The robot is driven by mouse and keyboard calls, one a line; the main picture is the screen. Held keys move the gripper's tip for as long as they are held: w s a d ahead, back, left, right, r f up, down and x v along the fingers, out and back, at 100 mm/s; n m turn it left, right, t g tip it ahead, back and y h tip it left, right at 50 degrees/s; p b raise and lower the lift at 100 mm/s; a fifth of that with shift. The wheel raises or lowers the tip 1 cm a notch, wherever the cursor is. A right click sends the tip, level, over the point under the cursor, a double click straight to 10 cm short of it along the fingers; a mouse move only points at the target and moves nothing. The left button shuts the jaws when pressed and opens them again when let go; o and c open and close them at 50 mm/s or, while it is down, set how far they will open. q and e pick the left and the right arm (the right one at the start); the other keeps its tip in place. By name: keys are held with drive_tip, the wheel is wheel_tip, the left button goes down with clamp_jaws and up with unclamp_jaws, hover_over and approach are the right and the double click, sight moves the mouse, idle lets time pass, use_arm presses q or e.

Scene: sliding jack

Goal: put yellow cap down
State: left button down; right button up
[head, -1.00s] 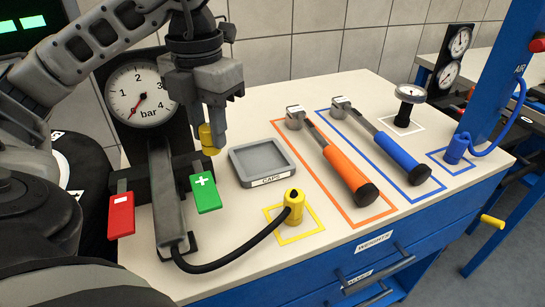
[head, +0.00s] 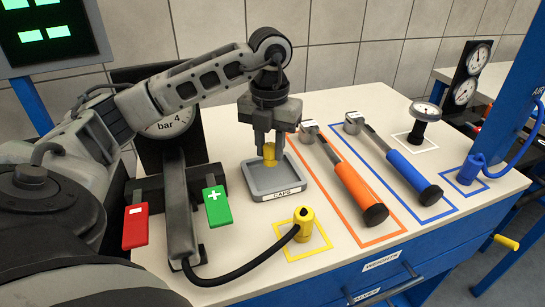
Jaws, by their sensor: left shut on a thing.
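The yellow cap (head: 270,154) is between the fingers of my left gripper (head: 269,148), which is shut on it. The gripper points down over the grey square tray (head: 276,194) labelled CAPS. The cap shows above the tray's floor, toward its back; I cannot tell whether it touches the floor. My right gripper is not in view.
A yellow hose connector (head: 303,224) stands in a yellow outline in front of the tray. An orange-handled wrench (head: 358,193) and a blue-handled one (head: 413,175) lie to the right. Red (head: 136,226) and green (head: 217,206) tabs are left of the tray.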

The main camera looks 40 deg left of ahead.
sight(272, 144)
use_arm(q)
drive_tip(key=shift+w+f, duration=0.2)
drive_tip(key=shift+f, duration=0.8)
drive_tip(key=shift+w+f, duration=0.15)
drive_tip(key=shift+f, duration=0.85)
drive_tip(key=shift+f, duration=0.1)
drive_tip(key=c, duration=1.1)
unclamp_jaws()
drive_tip(key=shift+c, duration=0.2)
wheel_tip(272, 144, up, 12)
drive_tip(key=shift+r+p, duration=0.15)
drive_tip(key=shift+p, duration=0.6)
